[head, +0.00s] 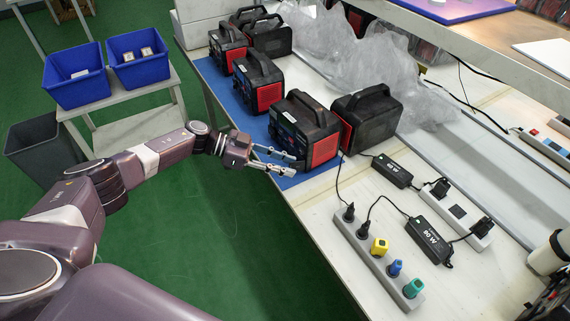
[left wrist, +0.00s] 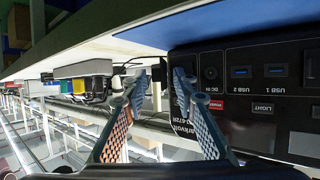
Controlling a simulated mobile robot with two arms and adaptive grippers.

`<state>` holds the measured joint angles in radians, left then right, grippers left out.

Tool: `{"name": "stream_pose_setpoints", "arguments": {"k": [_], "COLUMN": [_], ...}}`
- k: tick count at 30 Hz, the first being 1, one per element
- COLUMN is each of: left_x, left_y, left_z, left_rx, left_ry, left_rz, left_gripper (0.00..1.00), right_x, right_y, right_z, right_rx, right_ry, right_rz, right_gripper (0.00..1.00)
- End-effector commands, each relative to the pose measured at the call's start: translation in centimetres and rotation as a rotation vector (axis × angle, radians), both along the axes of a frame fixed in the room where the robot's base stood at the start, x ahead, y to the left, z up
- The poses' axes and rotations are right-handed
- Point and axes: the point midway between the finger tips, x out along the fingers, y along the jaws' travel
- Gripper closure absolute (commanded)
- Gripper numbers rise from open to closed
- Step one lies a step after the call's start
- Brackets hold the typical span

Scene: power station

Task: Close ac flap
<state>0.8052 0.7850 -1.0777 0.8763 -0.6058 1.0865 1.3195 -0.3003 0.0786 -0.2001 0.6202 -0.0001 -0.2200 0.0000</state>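The nearest power station (head: 302,132) is a black box with a top handle and a red side. It stands upright near the table's front edge. My left gripper (head: 291,165) is low in front of its panel, fingers apart and empty. In the left wrist view the panel (left wrist: 235,95) appears upside down at the right, with USB ports, a DC IN socket and POWER and LIGHT buttons. My left fingertips (left wrist: 162,80) are beside the panel's left edge there; contact cannot be told. I cannot clearly make out the AC flap or its state. My right gripper is not in view.
A second power station (head: 367,118) stands close behind to the right, with several more farther back. A power strip (head: 350,232) with coloured plugs and chargers (head: 431,240) lie on the near table. Blue bins (head: 76,88) stand on a side table at the left.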

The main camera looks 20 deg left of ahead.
Motion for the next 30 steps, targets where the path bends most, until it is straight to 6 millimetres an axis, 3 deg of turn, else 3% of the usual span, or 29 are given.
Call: {"name": "stream_pose_setpoints", "arguments": {"k": [7, 21, 30], "left_x": [-0.3, -3.3, -3.8], "left_y": [1.5, 9.2, 10.4], "left_z": [0.6, 4.0, 4.6], "left_rx": [0.002, 0.002, 0.000], "left_ry": [-0.001, 0.000, 0.000], "left_rz": [0.005, 0.002, 0.000], "left_gripper": [0.74, 0.74, 0.74], "right_x": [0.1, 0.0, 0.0], "right_y": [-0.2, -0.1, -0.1], "right_z": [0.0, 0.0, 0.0], "right_rx": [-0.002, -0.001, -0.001], "right_ry": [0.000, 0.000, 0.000], "right_rz": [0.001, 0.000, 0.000], "right_gripper": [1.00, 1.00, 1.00]}}
